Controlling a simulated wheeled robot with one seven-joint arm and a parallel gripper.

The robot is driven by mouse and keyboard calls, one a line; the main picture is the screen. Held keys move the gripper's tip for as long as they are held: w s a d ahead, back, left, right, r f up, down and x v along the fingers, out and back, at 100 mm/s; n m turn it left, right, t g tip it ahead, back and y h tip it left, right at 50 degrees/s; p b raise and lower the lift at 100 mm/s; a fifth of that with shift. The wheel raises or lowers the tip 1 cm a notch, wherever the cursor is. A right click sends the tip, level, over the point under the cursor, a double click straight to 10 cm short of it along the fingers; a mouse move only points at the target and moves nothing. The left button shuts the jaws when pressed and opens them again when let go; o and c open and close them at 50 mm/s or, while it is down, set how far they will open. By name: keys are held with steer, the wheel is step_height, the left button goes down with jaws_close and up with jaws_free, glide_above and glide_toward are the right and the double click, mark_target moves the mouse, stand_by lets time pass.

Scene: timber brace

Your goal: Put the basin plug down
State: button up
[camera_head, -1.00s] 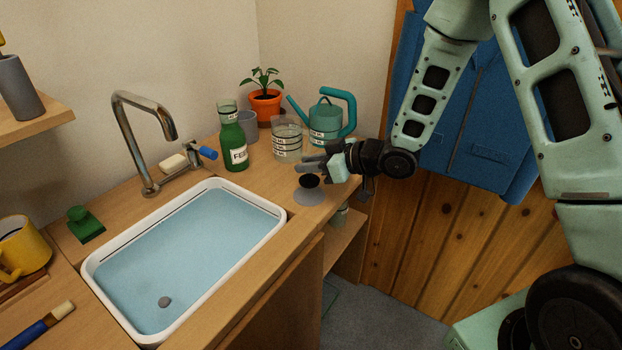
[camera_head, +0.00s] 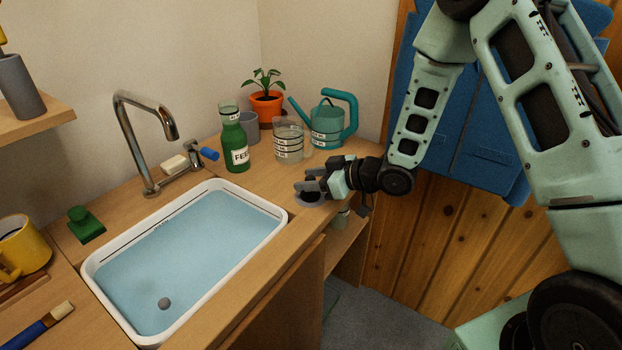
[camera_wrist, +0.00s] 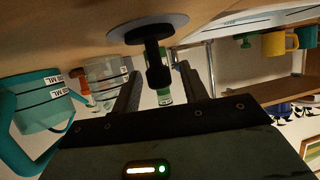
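A black knobbed piece (camera_wrist: 154,60), which looks like the basin plug, stands upright on a flat grey disc (camera_wrist: 175,22) on the counter, right of the basin. I cannot tell whether the disc is part of it. In the head view the grey disc (camera_head: 309,202) shows below my gripper (camera_head: 306,188), which hides part of the black piece. In the wrist view my gripper (camera_wrist: 158,92) is open. Its fingers are on either side of the black knob, with gaps showing. The white-rimmed basin (camera_head: 97,290) holds water. A small grey round spot (camera_head: 165,302) shows in it.
A measuring beaker (camera_head: 289,140), green bottle (camera_head: 234,148), teal watering can (camera_head: 326,125) and potted plant (camera_head: 266,105) stand behind my gripper. The faucet (camera_head: 150,140) rises behind the basin. The counter's front edge is close to the disc.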

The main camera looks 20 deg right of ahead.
steer(key=shift+r, duration=0.2)
steer(key=shift+s+d+r, duration=0.1)
steer(key=shift+s+d, duration=0.05)
steer(key=shift+d, duration=0.05)
steer(key=v, duration=1.1)
steer(key=s+a+r+g+h, duration=0.2)
steer(key=s+a+g+h, duration=0.15)
steer(key=a+h, duration=0.35)
steer(key=s+a+r+g+h, duration=0.1)
steer(key=s+a+r+g, duration=0.1)
steer(key=s, duration=0.9)
steer(key=s+a+r+m+g+h, duration=0.1)
steer(key=s+a+g, duration=0.3)
steer(key=s, duration=0.7)
steer(key=shift+s+a+r, duration=0.3)
steer(key=shift+a+r, duration=0.2)
steer(key=shift+r, duration=0.1)
